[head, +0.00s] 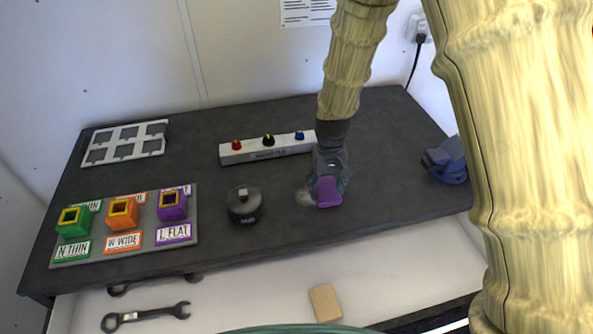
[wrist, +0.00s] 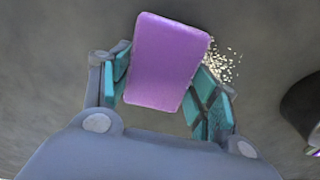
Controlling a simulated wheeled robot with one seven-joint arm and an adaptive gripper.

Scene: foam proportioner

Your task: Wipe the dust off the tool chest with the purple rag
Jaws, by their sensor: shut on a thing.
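The purple rag (head: 329,192) is a small block-like pad between the fingers of my gripper (head: 327,182), low over the dark top (head: 385,150), which I take to be the tool chest. In the wrist view, the teal fingers of my gripper (wrist: 167,88) are shut on the rag (wrist: 165,60) from both sides. A pale patch of dust (head: 304,197) lies on the dark top just left of the rag. In the wrist view, the speckled dust (wrist: 226,62) shows right of the rag. Whether the rag touches the top is unclear.
A round black object (head: 243,204) stands left of the dust. A white bar with coloured knobs (head: 268,147) lies behind. A board (head: 190,234) with coloured holders is at left, a blue item (head: 446,160) at right. A wrench (head: 146,316) and tan block (head: 325,302) lie below the front edge.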

